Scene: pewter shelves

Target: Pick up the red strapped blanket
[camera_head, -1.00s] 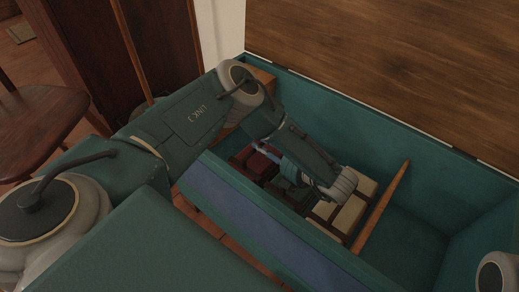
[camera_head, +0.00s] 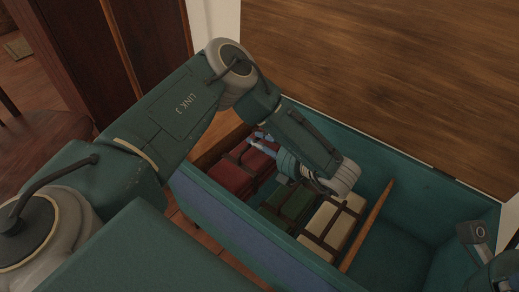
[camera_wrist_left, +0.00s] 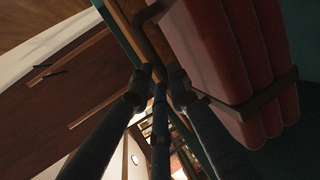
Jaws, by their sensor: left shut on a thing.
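The red strapped blanket (camera_head: 236,176) is a bundle of red rolls with dark brown straps. It hangs at the left end of the teal chest (camera_head: 225,220), higher than the bundles beside it. In the left wrist view the red rolls (camera_wrist_left: 235,60) fill the upper right, with a brown strap across them and a dark curved handle at their left. My left gripper (camera_head: 263,138) is shut on the blanket, apparently at its handle. Its fingers (camera_wrist_left: 160,82) meet there in the wrist view.
A green strapped bundle (camera_head: 291,203) and a cream strapped bundle (camera_head: 333,222) lie in the chest. A wooden divider (camera_head: 368,225) stands right of them, with empty chest floor (camera_head: 385,250) beyond. A dark wooden cabinet (camera_head: 85,45) stands at the upper left.

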